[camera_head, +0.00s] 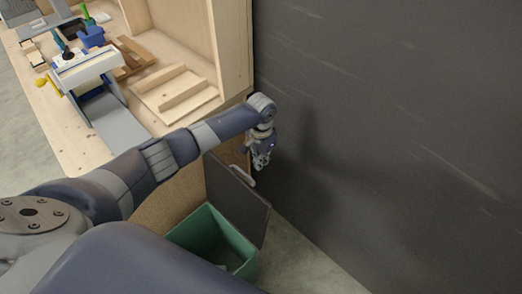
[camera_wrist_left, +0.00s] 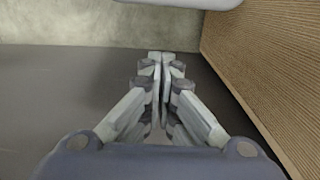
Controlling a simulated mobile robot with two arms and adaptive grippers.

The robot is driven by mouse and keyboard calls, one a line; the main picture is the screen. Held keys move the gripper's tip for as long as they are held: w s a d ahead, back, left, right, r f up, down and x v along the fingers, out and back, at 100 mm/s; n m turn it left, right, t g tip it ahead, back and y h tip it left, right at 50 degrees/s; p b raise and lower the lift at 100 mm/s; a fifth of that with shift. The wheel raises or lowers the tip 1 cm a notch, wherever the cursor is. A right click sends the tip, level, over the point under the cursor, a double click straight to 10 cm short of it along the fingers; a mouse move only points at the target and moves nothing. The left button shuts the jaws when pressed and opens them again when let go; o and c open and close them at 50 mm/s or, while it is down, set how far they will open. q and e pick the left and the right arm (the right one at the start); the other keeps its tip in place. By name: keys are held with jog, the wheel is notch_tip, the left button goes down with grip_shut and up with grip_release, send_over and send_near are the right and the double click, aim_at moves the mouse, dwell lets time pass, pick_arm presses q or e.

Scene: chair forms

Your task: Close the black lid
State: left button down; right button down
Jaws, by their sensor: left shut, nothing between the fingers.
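The black lid (camera_head: 238,203) stands tilted up, open, at the back of a green bin (camera_head: 250,262) on the floor. A pale handle (camera_head: 242,175) shows at the lid's upper edge. My left gripper (camera_head: 262,168) is shut and empty, pointing down just beyond that upper edge, close to the dark wall. Whether it touches the lid cannot be told. In the left wrist view the shut fingers (camera_wrist_left: 165,62) meet in the middle, and a pale rounded piece (camera_wrist_left: 185,3) crosses the top edge. My right gripper is not in view.
A dark wall (camera_head: 390,110) rises close behind the gripper. A wooden workbench (camera_head: 60,115) with trays, tools and wooden pieces stands at the left; its side panel (camera_head: 175,207) is next to the bin. Bare floor (camera_head: 305,262) lies right of the bin.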

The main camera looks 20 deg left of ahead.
pick_arm(q)
jog(key=s, duration=0.1)
jog(key=s+p, duration=0.1)
jog(key=s+a+r+p, duration=0.1)
jog(key=shift+s+a+r, duration=0.1)
jog(key=shift+s, duration=0.25)
jog(key=shift+r+p, duration=0.1)
jog(key=shift+p, duration=0.2)
